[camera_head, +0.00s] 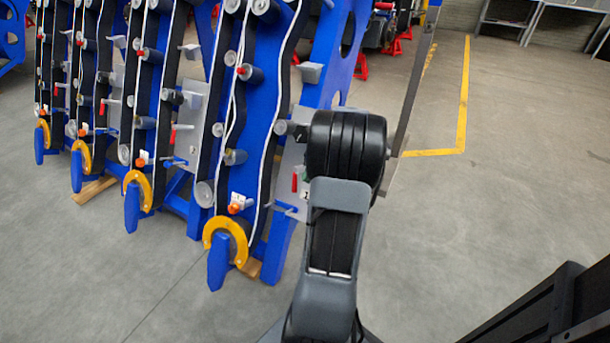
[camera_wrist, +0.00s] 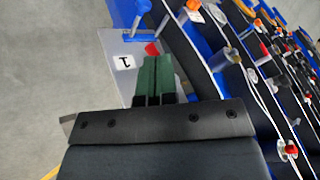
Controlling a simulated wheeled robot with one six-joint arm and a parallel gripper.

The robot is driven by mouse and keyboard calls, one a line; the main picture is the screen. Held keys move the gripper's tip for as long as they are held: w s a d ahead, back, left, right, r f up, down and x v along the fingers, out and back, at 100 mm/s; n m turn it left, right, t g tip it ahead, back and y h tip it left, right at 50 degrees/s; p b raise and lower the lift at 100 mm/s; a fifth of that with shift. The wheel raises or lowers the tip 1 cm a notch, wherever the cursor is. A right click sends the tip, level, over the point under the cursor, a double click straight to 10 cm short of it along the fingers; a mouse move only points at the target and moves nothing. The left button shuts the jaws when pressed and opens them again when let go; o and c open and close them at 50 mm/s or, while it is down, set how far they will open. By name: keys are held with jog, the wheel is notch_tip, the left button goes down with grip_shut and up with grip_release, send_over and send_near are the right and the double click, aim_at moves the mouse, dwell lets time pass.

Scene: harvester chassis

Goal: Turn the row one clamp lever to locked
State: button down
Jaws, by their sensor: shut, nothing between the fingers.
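The row one plate (camera_wrist: 128,45) is pale grey and carries a white label with a "1" (camera_wrist: 124,62) in the wrist view. A red lever (camera_wrist: 152,49) stands on this plate, right at the tips of my gripper (camera_wrist: 157,60). The green fingers are closed together with nothing between them. I cannot tell whether they touch the lever. In the head view the red lever (camera_head: 295,183) shows on the plate of the nearest row, just left of my arm. My gripper is hidden behind the arm there.
Blue row units (camera_head: 228,215) with yellow rings stand side by side to the left, with similar red levers (camera_head: 173,136) on their plates. A blue-knobbed rod (camera_wrist: 140,10) stands by the plate in the wrist view. The concrete floor (camera_head: 480,170) to the right is open.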

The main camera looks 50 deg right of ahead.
aim_at(295, 181)
jog(key=s+d+m+t+p, duration=0.15)
jog(key=s+d, duration=0.25)
jog(key=d, duration=0.4)
jog(key=w+r+b+x, duration=0.1)
jog(key=b+x, duration=0.3)
jog(key=x, duration=0.9)
jog(key=shift+w+r+t+b, duration=0.2)
jog(key=shift+w+t+b, duration=0.15)
jog(key=shift+t, duration=0.1)
jog(key=shift+a+m, duration=0.1)
jog(key=shift+m, duration=0.15)
